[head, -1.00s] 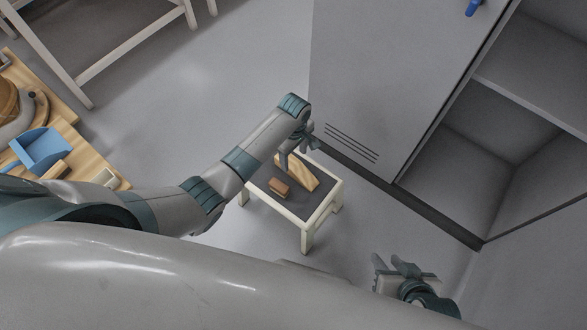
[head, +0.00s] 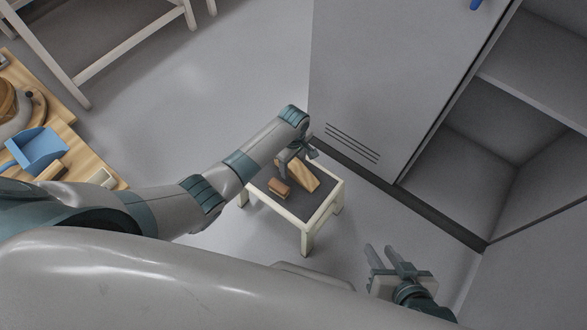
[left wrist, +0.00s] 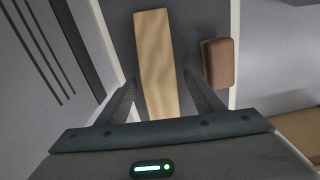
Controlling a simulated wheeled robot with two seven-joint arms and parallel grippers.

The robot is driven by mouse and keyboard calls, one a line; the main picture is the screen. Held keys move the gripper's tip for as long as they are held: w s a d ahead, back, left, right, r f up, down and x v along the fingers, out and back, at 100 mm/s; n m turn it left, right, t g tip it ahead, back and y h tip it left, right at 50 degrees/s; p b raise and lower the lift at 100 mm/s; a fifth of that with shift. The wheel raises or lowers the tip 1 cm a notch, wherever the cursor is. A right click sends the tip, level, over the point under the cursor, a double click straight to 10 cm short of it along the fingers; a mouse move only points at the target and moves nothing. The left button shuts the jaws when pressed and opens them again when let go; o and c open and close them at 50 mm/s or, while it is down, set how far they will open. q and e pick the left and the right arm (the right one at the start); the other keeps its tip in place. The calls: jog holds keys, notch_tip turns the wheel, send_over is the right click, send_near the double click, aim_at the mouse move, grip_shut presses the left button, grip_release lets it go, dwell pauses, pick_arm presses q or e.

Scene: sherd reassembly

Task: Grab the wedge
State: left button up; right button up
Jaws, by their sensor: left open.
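The wedge (head: 304,176) is a long pale wooden piece lying on the dark top of a small stool. In the left wrist view the wedge (left wrist: 156,62) runs lengthwise between my fingers. My left gripper (head: 299,153) is open and empty above the wedge's far end; in the left wrist view its fingertips (left wrist: 159,80) stand on either side of the wedge, with gaps at both sides. The height left between fingers and wedge is hard to tell. My right gripper (head: 380,248) is open and empty, away to the right of the stool.
A brown block (head: 280,189) lies on the stool (head: 318,218) beside the wedge; it also shows in the left wrist view (left wrist: 218,63). A grey cabinet (head: 385,85) stands close behind. A wooden table (head: 92,163) with a blue dustpan-like thing (head: 40,150) is at the left.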

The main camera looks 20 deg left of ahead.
aim_at(294, 163)
pick_arm(q)
jog(key=shift+f, duration=0.2)
pick_arm(e)
jog(key=shift+a, duration=0.1)
pick_arm(q)
jog(key=c, duration=1.3)
jog(key=shift+o, duration=0.2)
jog(key=shift+o, duration=0.2)
jog(key=shift+r, duration=0.15)
